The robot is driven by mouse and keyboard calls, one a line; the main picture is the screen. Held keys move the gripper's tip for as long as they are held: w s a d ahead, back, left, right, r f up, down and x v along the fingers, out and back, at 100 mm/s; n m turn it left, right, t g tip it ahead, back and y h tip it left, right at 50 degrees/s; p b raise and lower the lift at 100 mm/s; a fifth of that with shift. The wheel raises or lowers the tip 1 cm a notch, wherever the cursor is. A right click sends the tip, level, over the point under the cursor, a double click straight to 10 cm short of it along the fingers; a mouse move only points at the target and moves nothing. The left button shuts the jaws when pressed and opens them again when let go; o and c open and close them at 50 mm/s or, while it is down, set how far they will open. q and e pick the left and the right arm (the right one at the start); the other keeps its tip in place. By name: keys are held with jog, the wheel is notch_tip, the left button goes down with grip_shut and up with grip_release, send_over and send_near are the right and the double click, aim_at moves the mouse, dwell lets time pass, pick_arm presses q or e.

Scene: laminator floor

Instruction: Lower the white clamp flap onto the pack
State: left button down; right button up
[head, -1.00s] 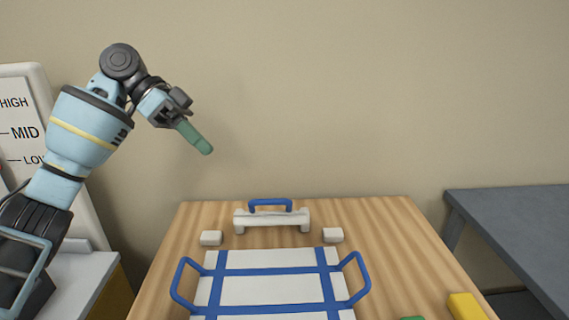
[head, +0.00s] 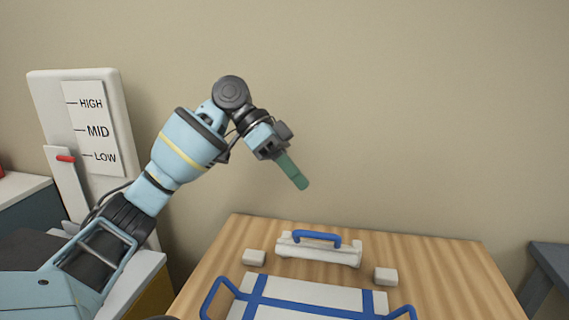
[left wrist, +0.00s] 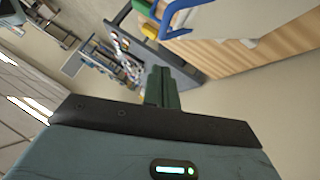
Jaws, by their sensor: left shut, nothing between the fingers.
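The white clamp flap (head: 335,254) is a white bar with a blue handle (head: 316,236) on top, at the back of the wooden table (head: 440,262). The pack (head: 315,293) lies in front of it, a white panel with blue straps and a blue side loop on each side. Its near part is cut off by the picture's lower edge. My left gripper (head: 303,184) has green fingers, shut and empty, in the air above the flap and pointing down to the right. Its fingers also show in the left wrist view (left wrist: 161,88). My right gripper is not in view.
A panel (head: 98,131) marked HIGH, MID, LOW with a red lever (head: 65,158) stands at left. A grey table (head: 553,257) is at right. In the left wrist view a yellow block (left wrist: 150,32) shows.

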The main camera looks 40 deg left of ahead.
pick_arm(q)
jog(key=d+f, duration=0.1)
jog(key=f, duration=0.1)
jog(key=d+f, duration=0.2)
jog(key=shift+d+f, duration=0.15)
jog(key=shift+f, duration=0.15)
jog(key=shift+s+d+f, duration=0.1)
jog(key=shift+s+f, duration=0.1)
jog(key=shift+f, duration=0.25)
jog(key=shift+s+d+f, duration=0.1)
jog(key=shift+s+f, duration=0.1)
jog(key=shift+f, duration=0.2)
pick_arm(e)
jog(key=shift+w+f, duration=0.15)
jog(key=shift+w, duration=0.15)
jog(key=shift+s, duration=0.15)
pick_arm(q)
jog(key=shift+f, duration=0.1)
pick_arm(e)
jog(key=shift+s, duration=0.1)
